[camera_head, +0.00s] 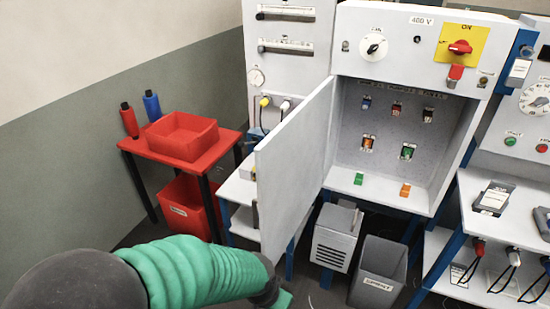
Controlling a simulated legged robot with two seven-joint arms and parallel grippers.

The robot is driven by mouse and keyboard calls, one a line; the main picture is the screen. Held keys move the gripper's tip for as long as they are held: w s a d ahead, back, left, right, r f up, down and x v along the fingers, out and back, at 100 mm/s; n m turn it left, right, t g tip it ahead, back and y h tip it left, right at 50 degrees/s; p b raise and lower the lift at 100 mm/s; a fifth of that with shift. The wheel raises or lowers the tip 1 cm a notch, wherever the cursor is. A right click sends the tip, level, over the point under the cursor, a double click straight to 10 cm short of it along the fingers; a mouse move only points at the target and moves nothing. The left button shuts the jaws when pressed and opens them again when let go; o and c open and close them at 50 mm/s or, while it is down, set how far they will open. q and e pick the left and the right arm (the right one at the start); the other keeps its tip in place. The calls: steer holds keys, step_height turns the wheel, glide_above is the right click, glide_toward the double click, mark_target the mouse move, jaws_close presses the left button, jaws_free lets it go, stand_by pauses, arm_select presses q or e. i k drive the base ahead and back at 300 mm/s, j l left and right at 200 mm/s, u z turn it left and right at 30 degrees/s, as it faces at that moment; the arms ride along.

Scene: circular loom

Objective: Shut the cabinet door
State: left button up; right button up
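The cabinet (446,148) is a grey box with an open front, below a white control panel. Its door (292,170) is a flat pale panel that stands wide open, swung out toward me from the left side of the opening. Small coloured switches show inside the cabinet. My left arm, in a green sleeve, comes in from the lower left. Its end, with my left gripper (284,299), is at the bottom edge, just below the door's lower corner. The fingers are mostly cut off, and I cannot tell whether they touch the door. My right gripper is not in view.
A red table (228,140) with a red bin (182,136) stands at the left. A grey waste bin (378,272) and a vented box (334,238) stand under the cabinet. A bench with devices (500,225) is at the right. The cabinet front is clear.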

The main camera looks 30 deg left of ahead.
mark_target(290, 162)
steer(key=j+z, duration=0.1)
steer(key=j, duration=0.65)
steer(key=k+j+z, duration=0.1)
steer(key=j, duration=0.7)
steer(key=j+z, duration=0.1)
steer(key=j, duration=0.65)
steer(key=k, duration=0.05)
